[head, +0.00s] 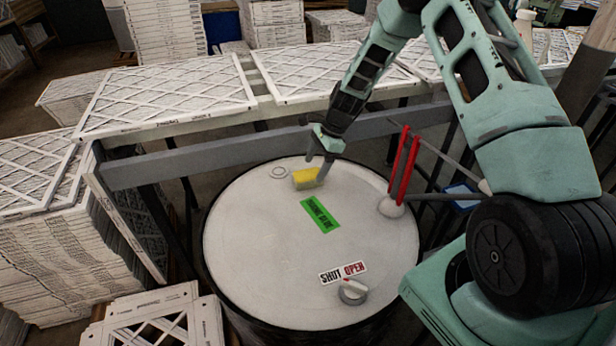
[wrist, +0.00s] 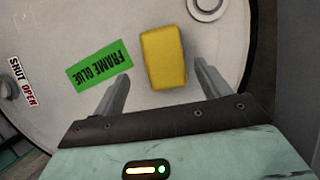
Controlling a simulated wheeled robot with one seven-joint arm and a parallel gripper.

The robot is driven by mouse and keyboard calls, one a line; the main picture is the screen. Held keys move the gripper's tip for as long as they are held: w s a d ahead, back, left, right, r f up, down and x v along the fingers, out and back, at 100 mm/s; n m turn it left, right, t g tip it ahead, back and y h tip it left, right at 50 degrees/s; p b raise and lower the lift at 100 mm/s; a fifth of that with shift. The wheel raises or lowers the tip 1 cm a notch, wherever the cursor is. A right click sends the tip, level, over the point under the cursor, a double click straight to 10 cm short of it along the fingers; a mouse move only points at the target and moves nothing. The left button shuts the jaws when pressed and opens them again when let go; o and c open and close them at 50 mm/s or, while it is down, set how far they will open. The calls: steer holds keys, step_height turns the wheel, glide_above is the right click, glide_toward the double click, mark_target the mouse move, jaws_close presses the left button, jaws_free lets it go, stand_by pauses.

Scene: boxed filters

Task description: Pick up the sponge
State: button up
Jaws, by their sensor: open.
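The yellow sponge (head: 305,178) lies on the white round drum lid (head: 250,240), near its far edge. In the wrist view the sponge (wrist: 163,57) shows just beyond and between the two fingers. My gripper (head: 318,172) is above the lid at the sponge, pointing down. In the wrist view my gripper (wrist: 160,85) has its fingers spread wide apart, with nothing held between them. How high the fingertips are above the lid is hard to tell.
A green "FRAME GLUE" label (head: 320,214), a "SHUT OPEN" label (head: 343,272), a knob (head: 353,291) and a round cap (head: 279,171) are on the lid. Red upright handles (head: 403,165) stand right. A grey rail (head: 210,161) runs behind. Stacked filters (head: 60,240) stand left.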

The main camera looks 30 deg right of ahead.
mark_target(308, 174)
steer(key=x, duration=0.1)
steer(key=p+x, duration=0.2)
steer(key=x, duration=0.1)
steer(key=shift+w+a+r, duration=0.1)
steer(key=shift+w+a, duration=0.05)
steer(key=shift+w, duration=0.2)
steer(key=shift+a+f, duration=0.15)
steer(key=shift+f, duration=0.3)
steer(key=c, duration=1.1)
steer(key=shift+r, duration=0.2)
steer(key=shift+r+b, duration=1.45)
steer(key=shift+r, duration=3.4)
